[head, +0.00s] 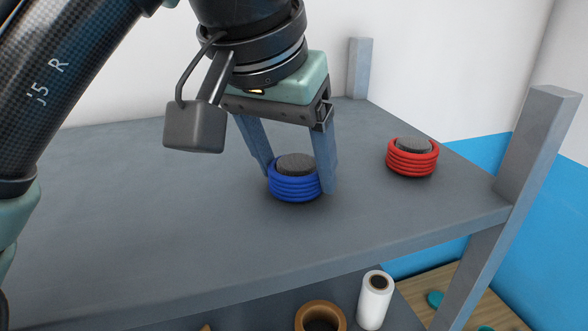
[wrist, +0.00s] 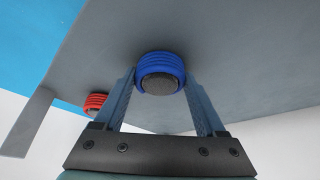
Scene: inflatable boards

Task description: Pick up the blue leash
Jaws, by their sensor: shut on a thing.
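The blue leash (head: 294,187) is a coiled blue ring with a dark grey top, on the grey shelf top. My gripper (head: 300,182) reaches down over it, with one finger on each side, and is shut on it. The leash looks to be resting on the shelf; I cannot tell whether it is lifted at all. In the wrist view the blue leash (wrist: 161,70) sits between the tips of my gripper (wrist: 160,80).
A similar red coil (head: 411,158) stands to the right on the same shelf (head: 130,220), and also shows in the wrist view (wrist: 95,103). Shelf posts rise at the right corner (head: 538,140) and the back (head: 359,68). A white roll (head: 375,299) and a brown ring (head: 320,316) are below. The shelf's left is clear.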

